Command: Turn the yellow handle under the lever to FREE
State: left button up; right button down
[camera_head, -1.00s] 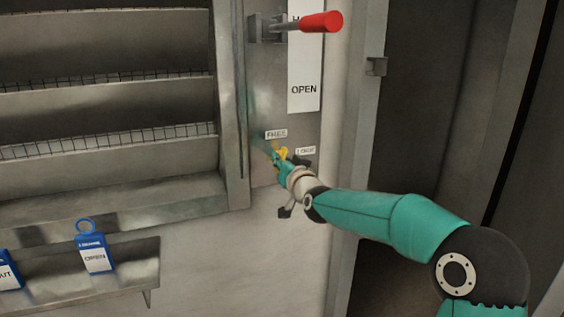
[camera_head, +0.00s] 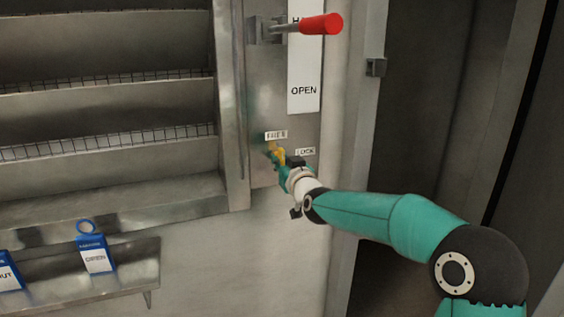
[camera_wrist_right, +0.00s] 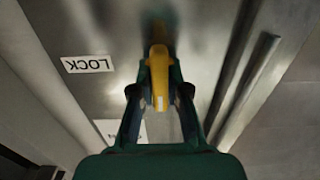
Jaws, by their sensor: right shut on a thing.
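The yellow handle (camera_head: 277,150) is on the steel panel below the lever, just under the FREE label (camera_head: 276,135) and left of the LOCK label (camera_head: 305,151). In the head view it is partly hidden by my right gripper (camera_head: 274,157). In the right wrist view the yellow handle (camera_wrist_right: 158,75) stands between the two fingers of my right gripper (camera_wrist_right: 159,92), which is shut on it. The LOCK label (camera_wrist_right: 88,64) shows upside down at left there. The lever with a red grip (camera_head: 320,24) sticks out above, beside the OPEN plate (camera_head: 304,90). My left gripper is not in view.
Blue tags (camera_head: 94,252) stand on a metal ledge (camera_head: 130,278) at lower left. Louvred slats (camera_head: 90,105) fill the left side. A small bracket (camera_head: 376,67) sticks out from the frame post at right. The wall below the panel is clear.

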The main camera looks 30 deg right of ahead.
jog(key=shift+f, duration=0.4)
jog(key=c, duration=1.1)
grip_release()
jog(key=shift+c, duration=0.2)
jog(key=shift+r, duration=0.2)
jog(key=v, duration=1.2)
jog(key=shift+f, duration=0.15)
